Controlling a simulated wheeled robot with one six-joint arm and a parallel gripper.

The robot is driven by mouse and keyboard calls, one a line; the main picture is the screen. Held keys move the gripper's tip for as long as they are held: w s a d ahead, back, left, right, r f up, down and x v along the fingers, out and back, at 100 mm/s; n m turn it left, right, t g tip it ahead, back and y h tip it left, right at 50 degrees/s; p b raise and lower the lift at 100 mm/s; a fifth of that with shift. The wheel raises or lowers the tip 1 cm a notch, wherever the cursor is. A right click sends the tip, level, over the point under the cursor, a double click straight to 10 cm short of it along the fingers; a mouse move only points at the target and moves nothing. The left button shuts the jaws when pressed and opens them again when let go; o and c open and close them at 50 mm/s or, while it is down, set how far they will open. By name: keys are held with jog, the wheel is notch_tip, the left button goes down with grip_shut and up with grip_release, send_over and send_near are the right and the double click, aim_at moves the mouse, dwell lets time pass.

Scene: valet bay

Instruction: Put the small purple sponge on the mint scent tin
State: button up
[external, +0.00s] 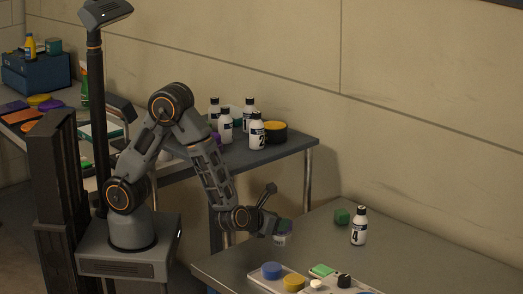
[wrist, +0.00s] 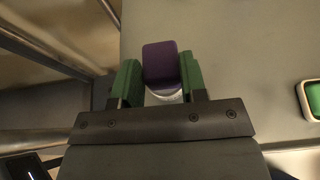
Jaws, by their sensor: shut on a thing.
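My gripper (wrist: 160,80) has green fingers on either side of a small purple sponge (wrist: 161,62) and is shut on it. In the external view my gripper (external: 282,226) is low over the left part of the near grey table; the sponge cannot be made out there. A pale round container with markings (wrist: 166,97) shows just below the sponge in the wrist view, and it shows under my gripper in the external view (external: 280,240). The sponge hides most of it, so I cannot tell whether they touch or whether this is the mint scent tin.
On the near table (external: 235,262) are a green block (external: 342,216), a bottle marked 4 (external: 359,228) and a pale tray (external: 262,283) with several coloured items. Several bottles and a dark tin with an orange top (external: 275,132) stand on the bench behind. Table around the gripper's right is clear.

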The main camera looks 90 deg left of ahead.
jog(key=shift+f, duration=0.1)
jog(key=o, duration=0.9)
jog(key=shift+r, duration=0.2)
jog(key=v, duration=1.2)
